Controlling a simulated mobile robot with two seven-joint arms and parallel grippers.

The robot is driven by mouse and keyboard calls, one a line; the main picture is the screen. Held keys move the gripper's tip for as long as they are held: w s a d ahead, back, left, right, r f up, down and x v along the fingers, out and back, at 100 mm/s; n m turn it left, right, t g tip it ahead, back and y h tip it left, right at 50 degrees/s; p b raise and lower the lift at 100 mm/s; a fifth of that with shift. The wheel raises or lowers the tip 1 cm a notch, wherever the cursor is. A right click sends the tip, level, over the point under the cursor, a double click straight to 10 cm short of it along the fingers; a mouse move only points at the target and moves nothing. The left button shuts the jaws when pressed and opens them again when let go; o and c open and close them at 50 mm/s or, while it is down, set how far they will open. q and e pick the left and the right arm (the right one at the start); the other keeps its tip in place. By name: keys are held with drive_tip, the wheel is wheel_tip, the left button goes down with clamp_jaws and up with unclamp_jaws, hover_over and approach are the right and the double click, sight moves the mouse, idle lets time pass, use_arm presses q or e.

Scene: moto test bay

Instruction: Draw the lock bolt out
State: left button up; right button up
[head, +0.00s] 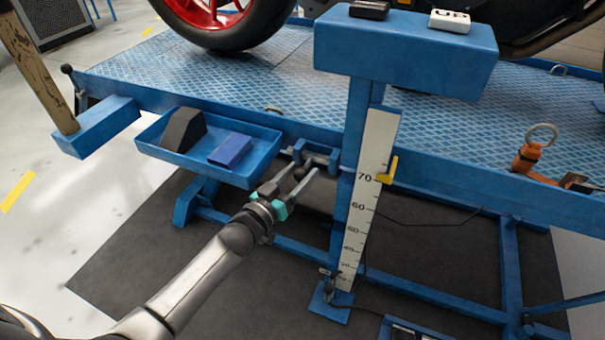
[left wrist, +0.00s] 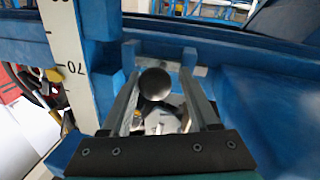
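The lock bolt (left wrist: 155,84) shows its round dark knob end-on in the left wrist view, with a grey bar across blue brackets behind it. In the head view the bolt's blue bracket (head: 299,149) sits on the lift's front edge, left of the post; my fingers partly hide the bolt there. My left gripper (head: 305,168) reaches up to it from the lower left. In the left wrist view its two fingers (left wrist: 160,76) stand apart, one on each side of the knob, with visible gaps. My right gripper is out of view.
A blue post (head: 345,190) with a height scale (head: 370,185) and yellow pointer (head: 388,171) stands just right of the bolt. A blue tray (head: 163,153) holding a black wedge (head: 183,130) and a blue block (head: 231,150) hangs close on the left.

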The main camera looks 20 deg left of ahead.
use_arm(q)
drive_tip(key=o, duration=0.3)
drive_tip(key=shift+s, duration=0.1)
drive_tip(key=shift+s, duration=0.25)
drive_tip(key=p+v, duration=0.5)
drive_tip(key=v, duration=0.9)
drive_tip(key=shift+s+a, duration=0.2)
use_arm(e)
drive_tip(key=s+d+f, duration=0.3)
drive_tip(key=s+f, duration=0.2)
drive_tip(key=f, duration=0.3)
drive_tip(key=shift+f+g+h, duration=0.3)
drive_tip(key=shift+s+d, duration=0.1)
